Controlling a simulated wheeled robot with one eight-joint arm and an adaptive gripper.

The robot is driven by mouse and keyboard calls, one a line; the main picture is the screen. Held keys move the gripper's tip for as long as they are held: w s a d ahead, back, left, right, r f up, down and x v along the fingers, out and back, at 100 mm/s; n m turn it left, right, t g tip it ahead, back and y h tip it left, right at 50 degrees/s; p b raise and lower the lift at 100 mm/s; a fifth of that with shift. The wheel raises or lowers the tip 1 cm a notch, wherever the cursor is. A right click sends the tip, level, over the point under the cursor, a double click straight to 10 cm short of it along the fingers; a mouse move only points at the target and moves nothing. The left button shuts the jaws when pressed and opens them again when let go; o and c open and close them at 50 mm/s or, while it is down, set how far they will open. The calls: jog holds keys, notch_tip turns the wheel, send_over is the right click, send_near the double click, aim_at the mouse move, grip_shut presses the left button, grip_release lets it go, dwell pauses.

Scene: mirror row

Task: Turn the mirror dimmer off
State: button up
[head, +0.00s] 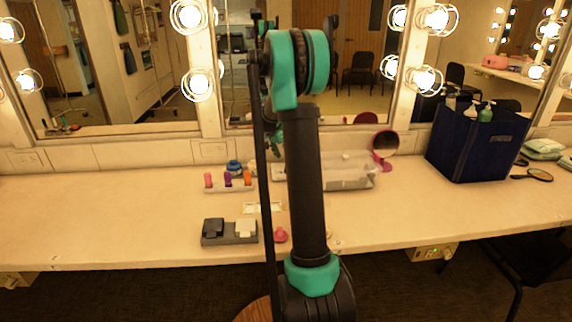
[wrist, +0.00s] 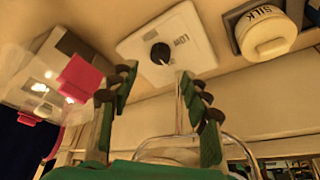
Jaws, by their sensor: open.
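The mirror dimmer is a white plate (wrist: 188,36) with a round black knob (wrist: 160,53), seen in the wrist view at the top middle. Lettering is printed beside the knob, and a small pale mark shows at the knob's lower edge. In the head view a small white plate (head: 262,207) lies on the counter, apparently the same dimmer. My gripper (wrist: 155,85) is open and empty. Its fingers are spread on either side below the knob in the wrist view, with no clear contact. In the head view my arm hides most of the gripper.
A clear organizer (head: 345,182) and a pink hand mirror (head: 385,145) stand behind. The counter's left side is clear.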

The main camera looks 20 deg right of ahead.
jog(key=v, duration=0.5)
dwell(0.4)
